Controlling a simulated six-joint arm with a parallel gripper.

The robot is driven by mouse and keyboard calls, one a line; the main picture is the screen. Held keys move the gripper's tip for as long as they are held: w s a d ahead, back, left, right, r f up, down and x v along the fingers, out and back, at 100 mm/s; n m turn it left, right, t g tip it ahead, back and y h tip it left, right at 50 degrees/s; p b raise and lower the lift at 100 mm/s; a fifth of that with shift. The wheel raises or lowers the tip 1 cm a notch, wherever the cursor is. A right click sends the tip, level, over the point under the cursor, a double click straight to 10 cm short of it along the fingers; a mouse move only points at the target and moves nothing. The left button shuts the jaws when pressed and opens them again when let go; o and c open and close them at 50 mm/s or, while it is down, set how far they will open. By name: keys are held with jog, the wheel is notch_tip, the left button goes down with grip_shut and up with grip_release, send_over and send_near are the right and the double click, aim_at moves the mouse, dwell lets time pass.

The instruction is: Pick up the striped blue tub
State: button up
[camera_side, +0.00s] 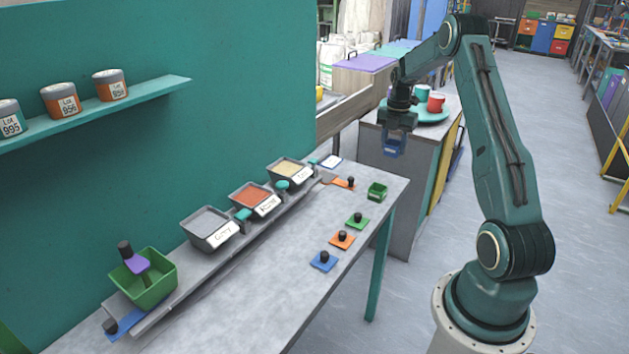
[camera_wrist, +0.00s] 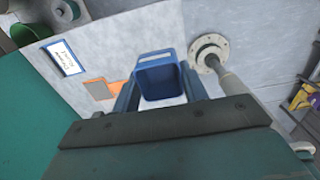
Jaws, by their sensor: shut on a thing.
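A blue tub (camera_side: 392,148) hangs in the air under my gripper (camera_side: 394,136), at the top centre of the side view. The wrist view looks down into the tub (camera_wrist: 158,82), which sits between the two fingers with its square opening showing. It looks empty inside. My gripper (camera_wrist: 160,92) is shut on it, with a finger on each side. The tub is clear of the table, beyond its far right end.
The worktable (camera_side: 300,290) holds grey, red and yellow powder bins (camera_side: 255,196) along the wall. A larger green bin (camera_side: 150,290), a small green tub (camera_side: 377,192) and several knobbed cards (camera_side: 342,240) stand there too. A cabinet with a teal tray (camera_side: 425,118) is behind the tub.

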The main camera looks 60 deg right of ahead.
notch_tip(320, 180, up, 9)
dwell(0.3)
jog(key=shift+f, duration=0.1)
dwell(0.4)
send_over(325, 176)
notch_tip(325, 176, down, 12)
jog(key=shift+a+r, duration=0.1)
jog(key=shift+r, duration=0.1)
jog(key=shift+f, duration=0.2)
jog(key=shift+f, duration=3.05)
jog(key=shift+f, duration=0.5)
